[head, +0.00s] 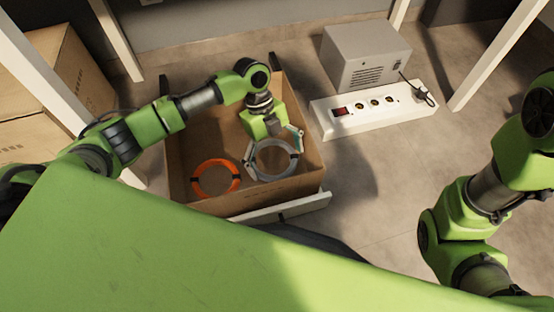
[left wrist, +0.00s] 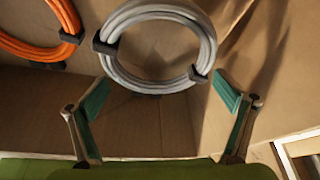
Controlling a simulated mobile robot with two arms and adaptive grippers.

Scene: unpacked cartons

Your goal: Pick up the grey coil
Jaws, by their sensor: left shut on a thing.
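The grey coil (head: 276,178) is a ring of cable with dark ties, inside an open brown carton (head: 245,203) on the floor. In the left wrist view the grey coil (left wrist: 150,87) spans the space between the fingers. I cannot tell whether the coil touches the carton's bottom. My right gripper is out of view; only my right arm shows.
An orange coil (head: 197,186) lies left of the grey one in the same carton. A white power strip (head: 350,124) with a red switch and a grey vented box (head: 362,72) stand to the right. Closed cartons (head: 72,60) stand at the left. White legs surround the area.

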